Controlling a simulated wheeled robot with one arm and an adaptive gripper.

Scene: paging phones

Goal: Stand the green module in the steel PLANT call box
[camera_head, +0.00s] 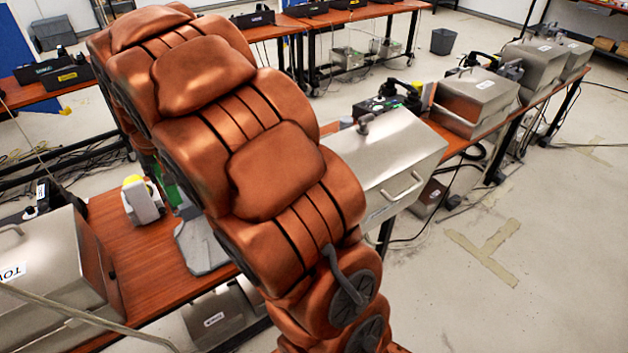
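My copper-coloured arm fills the middle of the view and hides much of the wooden bench. My gripper is not in view. A small green patch (173,194) shows at the arm's left edge above the bench; it may be the green module, but most of it is hidden. A steel box (400,150) with a front handle stands just right of the arm; I see no readable label on it. Another steel box (45,270) at the left bears a label starting "TOW". No PLANT label is readable, so I cannot tell which box is the PLANT one.
A white device with a yellow top (142,203) stands on the bench (145,260) left of the arm. A grey flat piece (203,248) lies beside the arm. More steel boxes (478,98) line the bench at right. The floor (520,270) at right is open.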

